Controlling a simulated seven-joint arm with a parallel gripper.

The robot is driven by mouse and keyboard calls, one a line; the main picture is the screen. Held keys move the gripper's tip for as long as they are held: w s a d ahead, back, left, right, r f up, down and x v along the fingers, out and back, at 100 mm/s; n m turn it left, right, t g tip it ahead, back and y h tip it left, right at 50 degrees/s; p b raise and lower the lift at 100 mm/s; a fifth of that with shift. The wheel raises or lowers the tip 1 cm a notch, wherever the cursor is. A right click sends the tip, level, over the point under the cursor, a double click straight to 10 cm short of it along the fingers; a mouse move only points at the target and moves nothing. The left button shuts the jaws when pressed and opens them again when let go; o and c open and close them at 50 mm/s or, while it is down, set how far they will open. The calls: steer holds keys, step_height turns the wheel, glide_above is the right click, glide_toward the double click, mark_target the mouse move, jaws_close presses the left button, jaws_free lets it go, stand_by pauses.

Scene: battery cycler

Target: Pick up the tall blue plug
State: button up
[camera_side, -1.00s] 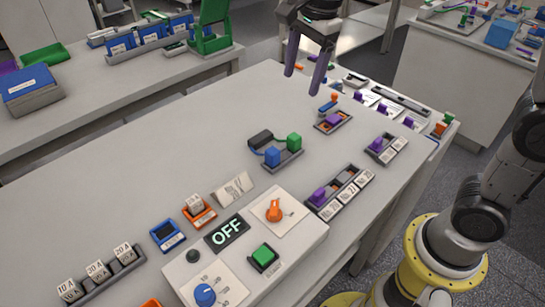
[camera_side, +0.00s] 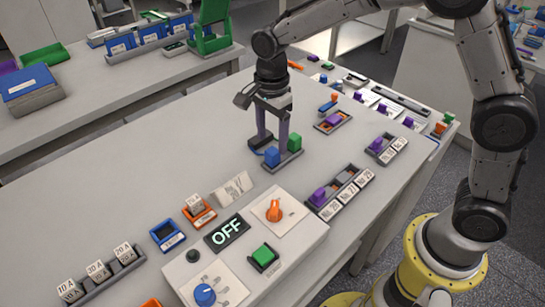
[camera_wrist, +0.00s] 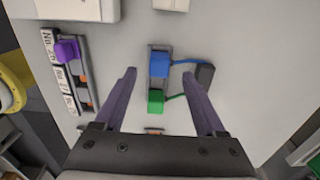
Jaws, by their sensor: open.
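A blue plug (camera_side: 272,157) stands upright beside a green plug (camera_side: 295,142) in a small grey holder. In the wrist view, the blue plug (camera_wrist: 158,64) is farther up the picture than the green plug (camera_wrist: 156,99). My gripper (camera_side: 272,143) is over this holder with its purple fingers pointing down. In the wrist view, my open gripper (camera_wrist: 159,75) has one finger to each side of the holder, with the blue plug between the tips in the picture. No contact shows, and I cannot tell the exact fingertip height.
A black block (camera_wrist: 205,74) with blue and green cables lies beside the holder, close to one finger. A rack with a purple plug (camera_side: 318,195) and number cards stands nearer the front. The control box (camera_side: 225,262) reads OFF.

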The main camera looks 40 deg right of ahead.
mark_target(272, 150)
steer(key=shift+f, duration=2.65)
jaws_close()
